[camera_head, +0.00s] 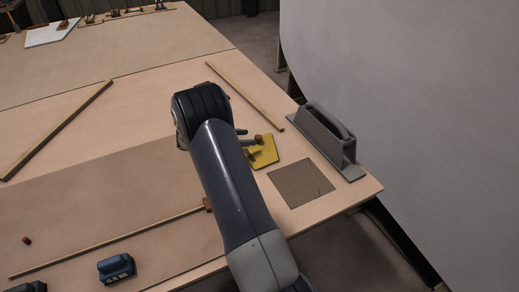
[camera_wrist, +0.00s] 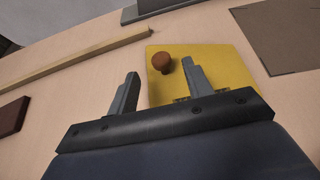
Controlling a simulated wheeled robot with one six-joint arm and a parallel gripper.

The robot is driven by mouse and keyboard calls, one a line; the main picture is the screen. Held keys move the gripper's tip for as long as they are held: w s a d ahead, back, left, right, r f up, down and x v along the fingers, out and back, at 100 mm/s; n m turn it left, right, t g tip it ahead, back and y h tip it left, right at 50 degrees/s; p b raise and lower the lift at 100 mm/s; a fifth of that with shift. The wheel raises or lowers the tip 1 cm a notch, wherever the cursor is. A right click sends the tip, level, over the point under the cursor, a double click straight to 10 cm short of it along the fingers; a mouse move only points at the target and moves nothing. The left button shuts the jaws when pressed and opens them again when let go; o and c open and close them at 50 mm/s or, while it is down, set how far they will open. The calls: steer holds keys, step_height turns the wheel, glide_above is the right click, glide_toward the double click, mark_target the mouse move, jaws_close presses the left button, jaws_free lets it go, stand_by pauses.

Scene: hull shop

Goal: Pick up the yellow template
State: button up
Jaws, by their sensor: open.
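The yellow template (camera_head: 266,154) is a flat plate with a brown round knob (camera_head: 258,139), lying on the wooden table. In the head view my arm and gripper (camera_head: 246,143) cover its left part. In the wrist view the template (camera_wrist: 222,62) lies beyond and below the gripper, with its knob (camera_wrist: 162,62) near its left edge. My gripper (camera_wrist: 160,80) is open, its two fingers spread apart. The right finger overlaps the plate in the picture, and the left finger is just off its left edge. The knob appears between the fingertips, a little beyond them. Nothing is held.
A brown square patch (camera_head: 300,182) lies right of the template, with a grey handled block (camera_head: 328,137) beyond it. A wooden strip (camera_head: 240,93) lies behind the template. A longer strip (camera_head: 110,238) and blue block (camera_head: 116,268) are at front left. A large pale curved surface (camera_head: 420,110) rises beyond the table.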

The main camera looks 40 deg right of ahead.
mark_target(257, 137)
steer(key=x, duration=0.5)
steer(key=shift+s+d+f+p, duration=0.1)
steer(key=shift+d+p, duration=0.2)
steer(key=shift+d, duration=0.1)
steer(key=shift+c, duration=0.5)
jaws_close()
